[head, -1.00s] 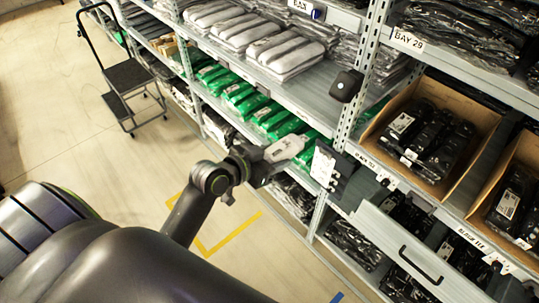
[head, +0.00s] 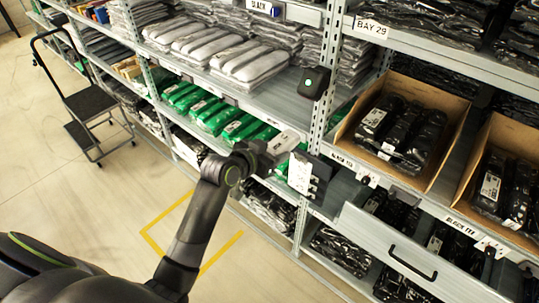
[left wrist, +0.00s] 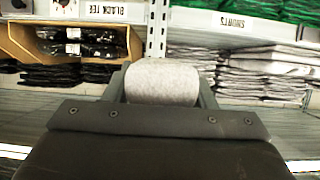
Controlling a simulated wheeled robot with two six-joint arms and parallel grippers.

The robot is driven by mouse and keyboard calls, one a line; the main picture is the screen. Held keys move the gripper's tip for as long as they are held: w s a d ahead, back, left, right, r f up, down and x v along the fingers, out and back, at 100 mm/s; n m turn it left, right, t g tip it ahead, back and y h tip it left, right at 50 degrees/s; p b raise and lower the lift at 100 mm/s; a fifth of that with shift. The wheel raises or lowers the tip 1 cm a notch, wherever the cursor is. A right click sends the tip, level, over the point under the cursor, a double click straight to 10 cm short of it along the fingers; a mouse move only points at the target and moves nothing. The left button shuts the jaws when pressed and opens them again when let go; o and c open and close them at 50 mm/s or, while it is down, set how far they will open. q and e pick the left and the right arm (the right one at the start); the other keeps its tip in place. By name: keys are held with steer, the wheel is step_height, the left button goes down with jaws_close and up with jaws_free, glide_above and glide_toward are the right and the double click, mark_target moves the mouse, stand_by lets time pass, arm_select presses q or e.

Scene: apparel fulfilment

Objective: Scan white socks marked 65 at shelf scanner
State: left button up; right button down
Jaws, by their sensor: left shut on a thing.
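My left gripper (head: 270,153) is shut on the pale white socks (head: 283,143), a small bundle held in front of the shelf edge. The socks (left wrist: 162,82) also show between the fingers in the left wrist view; no 65 mark is readable. The shelf scanner looks to be the small black box (head: 314,83) on the upright post, with a green-teal light on its face. The socks are below and left of it, apart from it. My right gripper is not in view.
Green packs (head: 211,116) lie on the shelf behind the socks. A clipboard-like white sheet (head: 300,174) hangs close to the right of my gripper. An open drawer (head: 420,245) juts out lower right. A step cart (head: 95,105) stands left; the floor between is clear.

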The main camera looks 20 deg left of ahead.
arm_select(q)
steer(key=shift+s, duration=0.1)
steer(key=s+r+p, duration=0.1)
steer(key=r+p, duration=0.1)
steer(key=s+a+r+p, duration=0.1)
steer(key=r+p, duration=0.1)
steer(key=p, duration=0.1)
steer(key=s+r+p, duration=0.2)
steer(key=shift+a+r+p, duration=0.25)
steer(key=shift+r+p, duration=0.05)
steer(key=shift+s+a+r, duration=0.25)
steer(key=shift+s+r, duration=0.45)
steer(key=shift+r, duration=0.05)
steer(key=shift+f+b, duration=0.1)
steer(key=shift+b, duration=0.2)
